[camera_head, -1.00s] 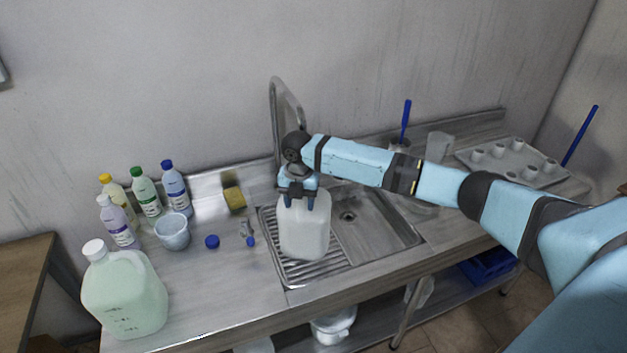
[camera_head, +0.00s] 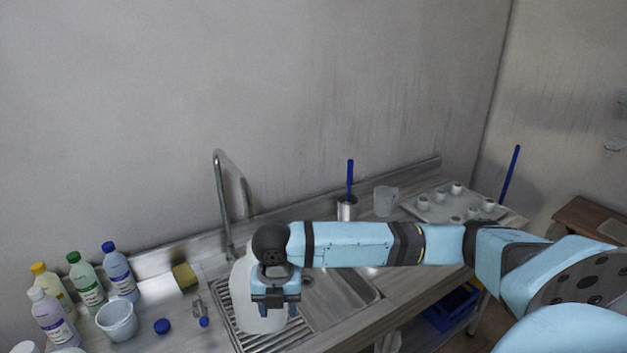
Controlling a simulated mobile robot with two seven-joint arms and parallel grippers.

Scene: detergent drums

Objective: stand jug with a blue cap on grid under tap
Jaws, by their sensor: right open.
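A whitish jug (camera_head: 240,290) stands upright on the ribbed grid (camera_head: 224,287) at the left of the sink, a little in front of the tap (camera_head: 222,205). My right gripper (camera_head: 275,308) is open and overlaps the right part of the jug in the picture, hiding its top. I cannot tell whether the fingers touch the jug. No cap shows on the jug. A loose blue cap (camera_head: 162,326) lies on the counter to the left. My left gripper is not in view.
Several labelled bottles (camera_head: 118,270), a small bucket (camera_head: 117,321) and a yellow sponge (camera_head: 185,277) stand at the left. A brush holder (camera_head: 347,208), a clear beaker (camera_head: 386,200) and a tray of cups (camera_head: 425,209) are at the back right.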

